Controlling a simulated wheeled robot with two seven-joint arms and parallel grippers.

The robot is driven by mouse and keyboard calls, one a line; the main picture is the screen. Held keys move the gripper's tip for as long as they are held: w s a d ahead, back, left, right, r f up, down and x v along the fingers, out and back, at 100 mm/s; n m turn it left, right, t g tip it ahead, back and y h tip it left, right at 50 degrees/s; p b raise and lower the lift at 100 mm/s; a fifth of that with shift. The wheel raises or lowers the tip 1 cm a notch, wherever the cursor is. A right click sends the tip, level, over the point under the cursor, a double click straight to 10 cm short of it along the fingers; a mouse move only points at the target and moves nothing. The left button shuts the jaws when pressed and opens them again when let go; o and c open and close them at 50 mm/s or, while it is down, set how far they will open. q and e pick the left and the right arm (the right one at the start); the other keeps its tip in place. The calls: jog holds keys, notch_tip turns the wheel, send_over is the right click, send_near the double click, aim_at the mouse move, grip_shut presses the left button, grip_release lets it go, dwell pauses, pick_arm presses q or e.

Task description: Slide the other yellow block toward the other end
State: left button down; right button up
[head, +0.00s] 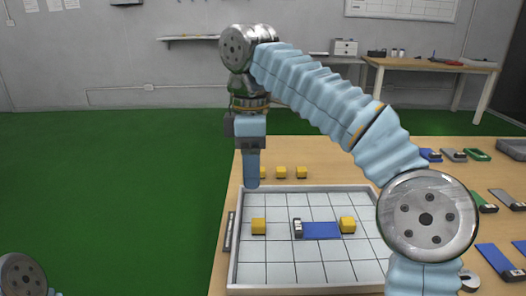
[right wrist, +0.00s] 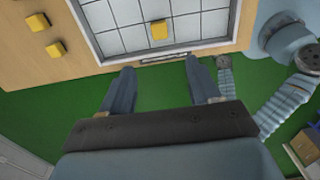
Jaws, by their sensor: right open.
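One yellow block (head: 258,226) sits on the left part of the white gridded tray (head: 262,272). Another yellow block (head: 347,225) sits on the right part, at the right end of a flat blue piece (head: 322,231). A small dark and white piece (head: 298,228) stands at the blue piece's left end. My right gripper (head: 251,186) points down near the tray's back left corner. In the right wrist view its two fingers (right wrist: 160,72) are apart and empty, with a yellow block (right wrist: 159,30) on the tray beyond them. My left gripper is not in view.
Small yellow blocks (head: 281,172) stand in a row on the wooden table (head: 340,160) behind the tray. Flat blue, grey and green tools (head: 476,154) lie at the right. My right arm covers the tray's right side. Green floor lies left of the table.

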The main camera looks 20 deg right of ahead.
aim_at(254, 222)
dwell(0.3)
pick_arm(q)
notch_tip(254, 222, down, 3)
jog(key=b, duration=0.3)
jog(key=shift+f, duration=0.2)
pick_arm(e)
notch_tip(254, 222, down, 14)
jog(key=shift+r, duration=0.1)
grip_shut()
jog(key=shift+s, duration=0.1)
